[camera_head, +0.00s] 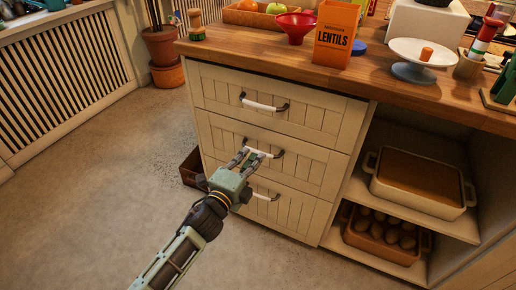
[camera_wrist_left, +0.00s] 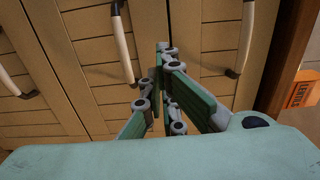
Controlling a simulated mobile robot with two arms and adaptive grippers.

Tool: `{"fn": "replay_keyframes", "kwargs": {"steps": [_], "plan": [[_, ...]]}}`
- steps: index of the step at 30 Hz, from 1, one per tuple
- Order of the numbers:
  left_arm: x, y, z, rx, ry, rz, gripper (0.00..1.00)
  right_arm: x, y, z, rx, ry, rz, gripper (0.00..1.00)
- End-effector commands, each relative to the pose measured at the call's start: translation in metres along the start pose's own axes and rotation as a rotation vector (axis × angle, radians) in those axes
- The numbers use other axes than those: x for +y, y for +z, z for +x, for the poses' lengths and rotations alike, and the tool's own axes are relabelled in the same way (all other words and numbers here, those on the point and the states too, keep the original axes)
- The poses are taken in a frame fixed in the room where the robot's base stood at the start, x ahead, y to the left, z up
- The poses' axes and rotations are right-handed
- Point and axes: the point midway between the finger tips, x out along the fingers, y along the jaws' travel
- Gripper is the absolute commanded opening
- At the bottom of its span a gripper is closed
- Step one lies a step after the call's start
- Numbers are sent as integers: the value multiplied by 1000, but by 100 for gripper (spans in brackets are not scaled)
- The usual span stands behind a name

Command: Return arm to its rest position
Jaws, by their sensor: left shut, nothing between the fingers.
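My left gripper (camera_head: 250,156) reaches in from below, in front of the white cabinet's drawers. Its fingers are shut and empty; they also show closed together in the left wrist view (camera_wrist_left: 165,55). In the head view the fingertips overlap the middle drawer handle (camera_head: 262,150). In the left wrist view that handle (camera_wrist_left: 123,45) lies beside the fingers, with a gap in the picture. The top handle (camera_head: 264,104) is above and the bottom handle (camera_head: 265,196) is partly behind my gripper. All three drawers look shut. My right gripper is not in view.
The wooden counter (camera_head: 370,84) holds a lentils box (camera_head: 336,35), a red funnel (camera_head: 296,25) and a white cake stand (camera_head: 420,52). Open shelves at right hold a baking dish (camera_head: 418,184) and an egg basket (camera_head: 384,236). The floor at left is mostly free.

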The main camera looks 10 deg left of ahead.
Motion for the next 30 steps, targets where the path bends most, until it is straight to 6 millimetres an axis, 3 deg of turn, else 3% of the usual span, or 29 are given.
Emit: {"fn": "replay_keyframes", "kwargs": {"steps": [3, 7, 16, 19, 23, 26, 30], "plan": [[0, 0, -22, 0, 2, -1, 0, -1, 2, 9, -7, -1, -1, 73], [0, 0, -37, 0, 1, 0, 0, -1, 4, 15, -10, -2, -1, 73], [1, 0, -47, -4, 3, -5, 0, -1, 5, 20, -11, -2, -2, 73], [11, 7, -54, -44, 39, -73, 0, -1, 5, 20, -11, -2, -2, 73], [52, 27, -83, -196, 172, -312, 0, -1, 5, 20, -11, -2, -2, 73], [100, 39, -128, -374, 323, -577, 0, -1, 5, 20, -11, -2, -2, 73], [159, 36, -201, -621, 523, -906, 0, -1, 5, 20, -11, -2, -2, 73]]}}
